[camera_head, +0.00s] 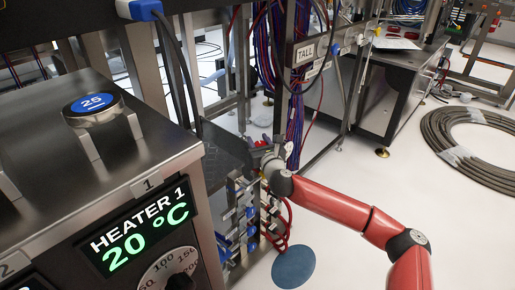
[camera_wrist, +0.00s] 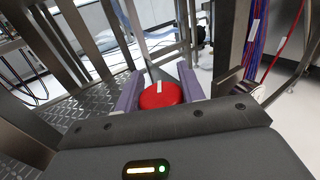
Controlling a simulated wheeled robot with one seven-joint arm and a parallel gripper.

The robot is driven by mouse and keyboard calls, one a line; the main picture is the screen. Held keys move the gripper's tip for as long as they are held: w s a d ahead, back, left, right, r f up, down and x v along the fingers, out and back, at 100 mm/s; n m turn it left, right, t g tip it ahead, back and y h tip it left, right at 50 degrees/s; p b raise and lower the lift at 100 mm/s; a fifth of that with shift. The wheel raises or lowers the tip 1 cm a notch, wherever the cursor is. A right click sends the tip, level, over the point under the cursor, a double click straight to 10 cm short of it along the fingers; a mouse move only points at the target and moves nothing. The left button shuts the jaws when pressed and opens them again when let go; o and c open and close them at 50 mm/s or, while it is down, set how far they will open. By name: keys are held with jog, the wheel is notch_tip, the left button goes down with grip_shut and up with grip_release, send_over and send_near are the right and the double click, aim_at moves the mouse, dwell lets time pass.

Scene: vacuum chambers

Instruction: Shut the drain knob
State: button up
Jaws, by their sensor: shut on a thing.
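The drain knob is a round red knob with a white mark line (camera_wrist: 160,95), seen in the wrist view between two purple fingertips. My gripper (camera_wrist: 158,94) is shut on the red knob, one finger on its left side and one on its right. In the head view my red arm reaches in from the lower right, and my gripper (camera_head: 262,155) is at the frame below the sign marked TALL. The knob is only partly seen there, as a small red patch behind the gripper.
A metal box labelled HEATER 1 (camera_head: 138,238) with a dial stands at the left front. Cable bundles (camera_head: 270,50) run down the metal posts close to my gripper. Blue-handled valves and red hoses (camera_head: 276,225) sit below it. The white floor at right is open, with coiled hose (camera_head: 475,145).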

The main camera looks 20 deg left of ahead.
jog(key=m+t+h+b, duration=0.1)
jog(key=m+h, duration=0.1)
jog(key=m+t+h+b, duration=0.1)
jog(key=h, duration=0.2)
jog(key=m+t+h+b, duration=0.1)
jog(key=m+h, duration=0.1)
jog(key=h, duration=0.1)
jog(key=shift+w+d+m+t, duration=0.1)
jog(key=shift+d+m+t, duration=0.15)
jog(key=shift+m+t, duration=0.05)
jog(key=m+h+b, duration=0.1)
jog(key=h, duration=0.1)
jog(key=m+h+b, duration=0.1)
jog(key=h, duration=0.1)
jog(key=m+h+b, duration=0.1)
jog(key=m+h, duration=0.1)
jog(key=shift+d+f+h, duration=0.1)
jog(key=shift+d+h, duration=0.2)
jog(key=shift+d, duration=0.05)
jog(key=shift+d+m+h+b, duration=0.2)
jog(key=shift+m+h+b, duration=0.5)
jog(key=shift+m+h, duration=0.6)
jog(key=shift+g+h, duration=0.3)
jog(key=shift+g, duration=0.1)
jog(key=o, duration=1)
jog(key=b+v, duration=0.1)
jog(key=v, duration=0.6)
jog(key=shift+s+a, duration=0.1)
jog(key=shift+s, duration=0.2)
